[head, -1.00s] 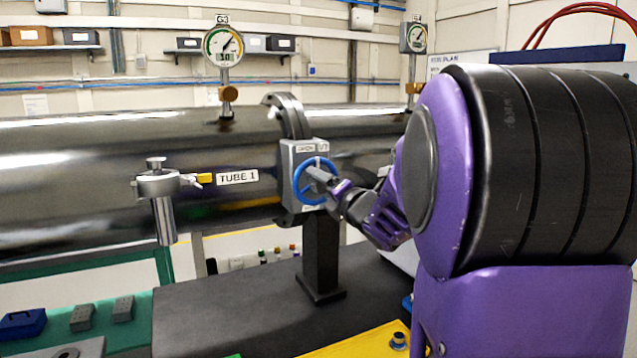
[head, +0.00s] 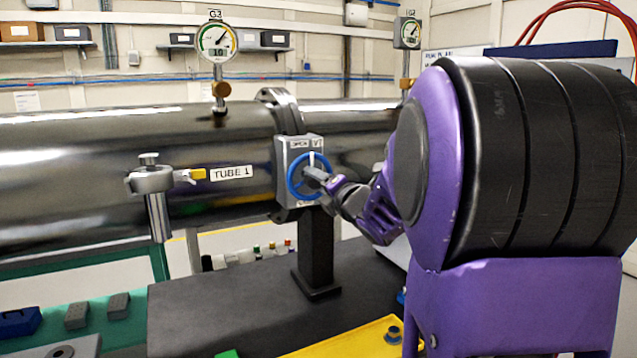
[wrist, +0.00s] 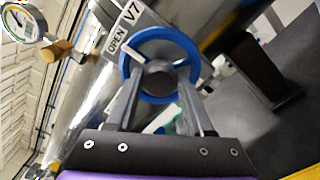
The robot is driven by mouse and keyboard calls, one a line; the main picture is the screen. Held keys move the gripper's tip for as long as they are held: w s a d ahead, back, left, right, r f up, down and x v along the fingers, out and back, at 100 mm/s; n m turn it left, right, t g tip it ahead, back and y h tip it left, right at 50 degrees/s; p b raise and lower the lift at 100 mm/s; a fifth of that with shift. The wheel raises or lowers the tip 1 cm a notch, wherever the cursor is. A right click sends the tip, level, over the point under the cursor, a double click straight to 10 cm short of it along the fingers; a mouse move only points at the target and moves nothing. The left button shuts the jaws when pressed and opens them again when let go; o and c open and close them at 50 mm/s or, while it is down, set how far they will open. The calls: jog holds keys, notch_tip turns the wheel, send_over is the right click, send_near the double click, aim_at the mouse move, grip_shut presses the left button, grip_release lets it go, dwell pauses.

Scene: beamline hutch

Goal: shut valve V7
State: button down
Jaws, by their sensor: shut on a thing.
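Valve V7 is a grey box (head: 285,163) on the dark tube, with a blue handwheel (head: 296,190) on its front. In the wrist view the plate (wrist: 122,32) reads "OPEN" and "V7". A white mark (wrist: 133,55) crosses the blue wheel (wrist: 153,36) on the side toward that plate. My gripper (head: 314,178) reaches the wheel from the right. In the wrist view my gripper's two fingers (wrist: 158,88) straddle the wheel's dark round hub (wrist: 158,76) and are shut on the wheel's middle. The fingertips' exact contact is partly hidden.
Gauge G3 (head: 217,40) stands on the tube (head: 70,165), with a clamp (head: 151,180) at its left near the TUBE 1 label. A black post (head: 316,250) stands under the valve on a dark bench (head: 230,310). A yellow panel (head: 345,340) lies in front.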

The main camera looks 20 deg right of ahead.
jog(key=shift+m+p, duration=4.45)
jog(key=shift+m, duration=13.45)
